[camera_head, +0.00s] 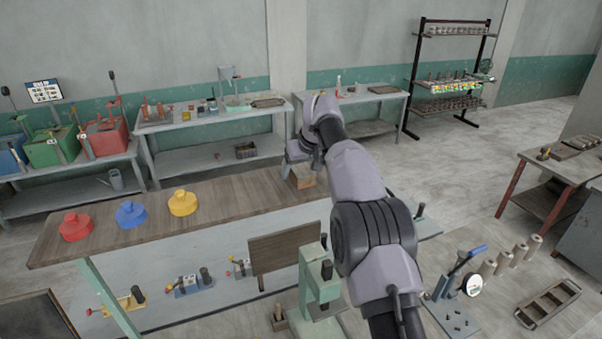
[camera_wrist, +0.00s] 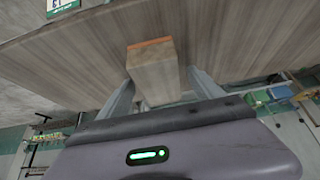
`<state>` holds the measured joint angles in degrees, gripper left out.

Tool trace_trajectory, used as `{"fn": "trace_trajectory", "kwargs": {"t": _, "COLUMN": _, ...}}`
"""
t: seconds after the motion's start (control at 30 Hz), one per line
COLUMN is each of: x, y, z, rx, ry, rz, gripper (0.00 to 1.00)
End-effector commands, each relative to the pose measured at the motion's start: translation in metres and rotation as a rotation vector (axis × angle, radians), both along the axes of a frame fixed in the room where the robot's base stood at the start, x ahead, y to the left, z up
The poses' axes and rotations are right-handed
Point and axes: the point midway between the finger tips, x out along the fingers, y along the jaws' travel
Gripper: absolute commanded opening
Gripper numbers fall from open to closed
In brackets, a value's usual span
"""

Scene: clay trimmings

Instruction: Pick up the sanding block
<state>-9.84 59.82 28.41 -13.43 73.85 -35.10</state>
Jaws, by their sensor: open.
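The sanding block is a pale wooden block with an orange edge. In the wrist view the sanding block (camera_wrist: 153,76) lies between the two fingers of my gripper (camera_wrist: 161,82), which stand apart on either side of it. I cannot tell whether either finger touches it. In the head view the block (camera_head: 304,178) shows partly on the brown wooden bench top, just below my gripper (camera_head: 299,160). My arm and gripper hide part of it there.
On the same bench top (camera_head: 235,204), red (camera_head: 76,227), blue (camera_head: 131,214) and yellow (camera_head: 183,203) knobbed discs stand to the left. Bare wood lies between the yellow disc and the block. A green press (camera_head: 318,275) stands in front of the bench.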

Motion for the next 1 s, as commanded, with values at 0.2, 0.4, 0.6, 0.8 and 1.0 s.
{"fn": "trace_trajectory", "kwargs": {"t": 0.2, "x": 0.0, "y": 0.0, "z": -0.002, "rx": 0.0, "ry": 0.0, "rz": 0.0, "gripper": 0.64}}
{"fn": "trace_trajectory", "kwargs": {"t": 0.4, "x": 0.0, "y": 0.0, "z": -0.002, "rx": 0.0, "ry": 0.0, "rz": 0.0, "gripper": 0.24}}
{"fn": "trace_trajectory", "kwargs": {"t": 0.6, "x": 0.0, "y": 0.0, "z": -0.002, "rx": 0.0, "ry": 0.0, "rz": 0.0, "gripper": 0.01}}
{"fn": "trace_trajectory", "kwargs": {"t": 0.8, "x": 0.0, "y": 0.0, "z": 0.005, "rx": 0.001, "ry": -0.001, "rz": -0.001, "gripper": 0.01}}
{"fn": "trace_trajectory", "kwargs": {"t": 1.0, "x": 0.001, "y": 0.0, "z": 0.044, "rx": 0.001, "ry": -0.004, "rz": 0.0, "gripper": 0.01}}
